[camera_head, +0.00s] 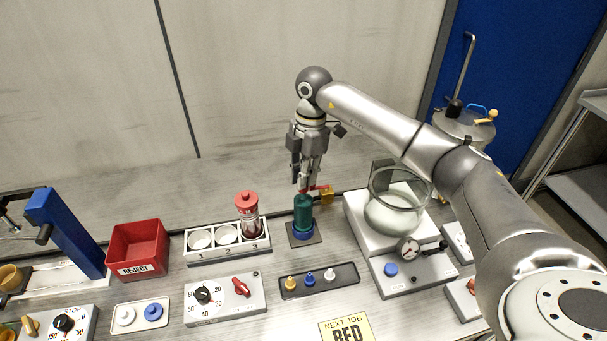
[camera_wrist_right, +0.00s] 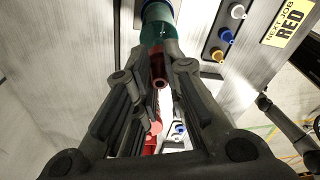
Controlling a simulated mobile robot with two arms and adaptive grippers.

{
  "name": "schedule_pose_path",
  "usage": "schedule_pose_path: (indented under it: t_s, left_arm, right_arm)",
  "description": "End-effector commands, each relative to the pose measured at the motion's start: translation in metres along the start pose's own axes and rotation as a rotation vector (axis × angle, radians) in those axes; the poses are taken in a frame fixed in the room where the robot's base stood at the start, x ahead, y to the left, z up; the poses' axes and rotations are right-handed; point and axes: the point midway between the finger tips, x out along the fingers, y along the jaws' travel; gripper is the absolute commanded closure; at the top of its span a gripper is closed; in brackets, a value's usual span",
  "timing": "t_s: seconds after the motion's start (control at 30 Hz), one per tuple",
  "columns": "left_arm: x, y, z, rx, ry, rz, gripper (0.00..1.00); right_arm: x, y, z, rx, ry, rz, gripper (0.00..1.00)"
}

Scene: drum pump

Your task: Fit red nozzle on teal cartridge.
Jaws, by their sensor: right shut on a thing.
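The teal cartridge (camera_head: 303,212) stands upright in a blue collar on a dark square base, in the middle of the bench. My right gripper (camera_head: 306,184) points down just above the cartridge's top. In the wrist view its fingers (camera_wrist_right: 162,72) are shut on the red nozzle (camera_wrist_right: 158,66), a small red tube. The teal cartridge (camera_wrist_right: 157,24) shows right beyond the nozzle. The fingers partly hide the nozzle, and I cannot tell whether it touches the cartridge. My left gripper is not in view.
A dark tray (camera_head: 345,282) holds yellow, blue and white nozzles in front. A numbered rack (camera_head: 228,257) with a red-capped cylinder (camera_head: 248,216) stands left. A glass vessel (camera_head: 397,208) is close on the right. A small yellow fitting (camera_head: 326,195) sits beside the cartridge. A red reject bin (camera_head: 137,246) is farther left.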

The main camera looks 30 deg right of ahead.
Motion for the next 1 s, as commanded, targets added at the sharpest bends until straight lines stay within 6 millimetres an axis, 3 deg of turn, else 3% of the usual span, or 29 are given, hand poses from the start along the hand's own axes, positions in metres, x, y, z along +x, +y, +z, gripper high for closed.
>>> schedule_pose_path:
  t_s: [1.0]
  left_arm:
    - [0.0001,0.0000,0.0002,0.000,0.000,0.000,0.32]
  right_arm:
    - [0.0048,0.0000,0.0012,0.000,0.000,0.000,1.00]
